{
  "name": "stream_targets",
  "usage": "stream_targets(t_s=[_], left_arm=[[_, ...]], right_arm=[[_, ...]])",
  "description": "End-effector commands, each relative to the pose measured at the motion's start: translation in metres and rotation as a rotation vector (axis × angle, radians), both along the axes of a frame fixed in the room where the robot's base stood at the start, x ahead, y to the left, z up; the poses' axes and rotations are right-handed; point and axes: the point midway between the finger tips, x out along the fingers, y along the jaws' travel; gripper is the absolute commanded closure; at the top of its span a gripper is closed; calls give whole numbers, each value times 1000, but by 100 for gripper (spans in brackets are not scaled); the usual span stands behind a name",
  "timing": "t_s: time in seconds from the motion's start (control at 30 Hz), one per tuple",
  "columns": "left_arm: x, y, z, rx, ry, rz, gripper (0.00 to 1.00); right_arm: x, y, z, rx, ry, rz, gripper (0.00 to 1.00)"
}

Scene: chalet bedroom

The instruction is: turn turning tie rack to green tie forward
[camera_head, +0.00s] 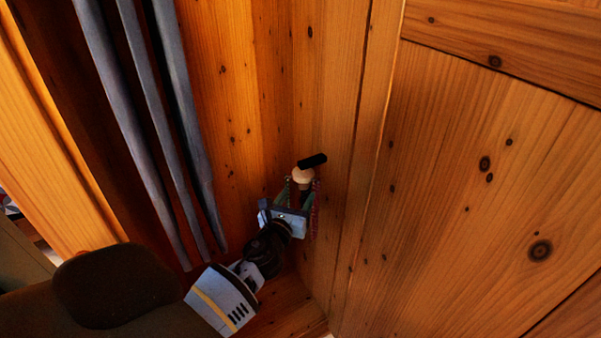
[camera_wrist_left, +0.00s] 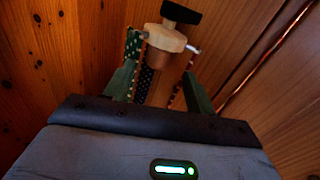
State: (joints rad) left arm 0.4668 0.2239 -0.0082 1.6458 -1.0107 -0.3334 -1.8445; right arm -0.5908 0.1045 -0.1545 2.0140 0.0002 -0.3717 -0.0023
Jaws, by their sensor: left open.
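The turning tie rack (camera_head: 303,175) is a round pale wooden head with a black bar (camera_head: 313,161) on top, in the wardrobe corner. It also shows at the top of the left wrist view (camera_wrist_left: 166,37). Several narrow ties hang from it: a green one with pale dots (camera_wrist_left: 132,44) at the left, a dark dotted one (camera_wrist_left: 146,82), and a reddish patterned one (camera_wrist_left: 177,96) at the right. My left gripper (camera_head: 298,198) is open just below the head, its fingers on either side of the hanging ties. Contact cannot be told. The gripper hides the ties' lower parts. My right gripper is out of view.
Long grey hanging cloths (camera_head: 150,110) are to the left of the rack. A knotted wooden panel (camera_head: 470,190) fills the right side. Wooden walls close in behind and beside the rack. The wooden floor of the wardrobe (camera_head: 288,305) shows below my arm.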

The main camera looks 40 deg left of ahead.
Motion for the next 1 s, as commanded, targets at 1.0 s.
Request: stream_targets(t_s=[1.0], left_arm=[[75, 25, 6, 103, 24, 4, 44]], right_arm=[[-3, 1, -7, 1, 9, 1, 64]])
